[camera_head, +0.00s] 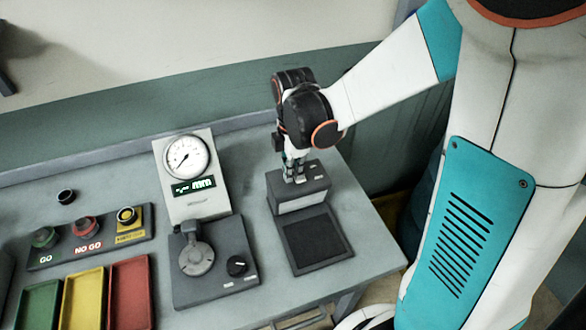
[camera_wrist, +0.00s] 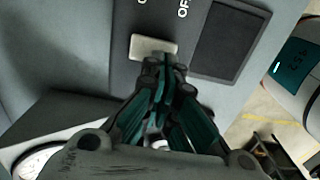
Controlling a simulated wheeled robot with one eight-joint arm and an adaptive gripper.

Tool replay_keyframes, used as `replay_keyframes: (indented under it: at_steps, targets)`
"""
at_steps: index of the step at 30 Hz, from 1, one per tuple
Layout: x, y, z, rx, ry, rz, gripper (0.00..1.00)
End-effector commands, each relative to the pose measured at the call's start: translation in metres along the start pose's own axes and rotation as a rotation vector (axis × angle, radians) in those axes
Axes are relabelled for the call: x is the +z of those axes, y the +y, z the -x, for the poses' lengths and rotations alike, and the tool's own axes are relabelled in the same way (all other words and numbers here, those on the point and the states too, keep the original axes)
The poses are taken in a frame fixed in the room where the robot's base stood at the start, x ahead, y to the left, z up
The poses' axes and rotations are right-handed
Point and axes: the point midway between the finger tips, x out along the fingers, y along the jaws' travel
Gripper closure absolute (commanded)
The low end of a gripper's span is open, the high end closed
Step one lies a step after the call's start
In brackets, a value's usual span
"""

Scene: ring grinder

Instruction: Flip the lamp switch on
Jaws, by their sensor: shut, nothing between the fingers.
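The lamp switch is a pale metal rocker (camera_wrist: 152,47) on top of a dark grey box (camera_head: 314,186), which has a lighter front face. In the wrist view, two labels stand beyond the rocker; one reads "OF" and is cut off by the frame edge, the other is only partly visible. My gripper (camera_head: 294,176) points down over the box top. In the wrist view, its closed teal and black fingers (camera_wrist: 166,70) are at the rocker's lower right edge and overlap it slightly. I cannot tell whether they touch it. Nothing is held.
A dark square pad (camera_head: 314,240) lies in front of the box. Left of it stand a dial gauge (camera_head: 186,165) with a lever base (camera_head: 237,266), a button panel (camera_head: 90,238) and green, yellow and red trays (camera_head: 131,292). The bench's right edge is close to the box.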

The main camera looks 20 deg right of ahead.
Motion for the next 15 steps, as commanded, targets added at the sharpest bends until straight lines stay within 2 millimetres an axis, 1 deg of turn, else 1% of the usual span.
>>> replay_keyframes:
  at_steps: [3,6,15]
  targets:
    - [0.0,-0.0004,-0.0017,0.0,0.0,0.0,1.0]
    - [0.0,-0.0022,-0.0084,0.0,0.0,0.0,1.0]
    - [0.0,-0.0019,-0.0066,-0.001,0.0,0.0,1.0]
